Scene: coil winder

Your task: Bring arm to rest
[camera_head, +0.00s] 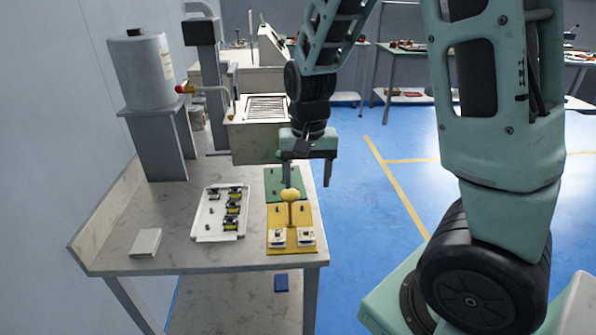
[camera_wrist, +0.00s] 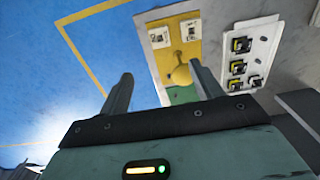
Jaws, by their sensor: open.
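My gripper (camera_head: 307,172) hangs from my green arm above the right edge of the workbench (camera_head: 170,236), pointing down. Its two fingers are apart and nothing is between them. In the wrist view my gripper (camera_wrist: 162,90) also shows open and empty, with one finger over the blue floor and the other close to the green-and-yellow fixture. The fixture has a green plate (camera_head: 272,187) behind a yellow plate (camera_head: 290,248) with a yellow knob (camera_head: 290,195). Whether a finger touches the fixture cannot be told.
A white tray (camera_head: 201,225) with several black-and-yellow coils lies left of the fixture. A pale block (camera_head: 146,242) lies at the bench's front left. A machine with a grey cylinder (camera_head: 143,72) stands at the back. Blue floor (camera_head: 365,220) right of the bench is clear.

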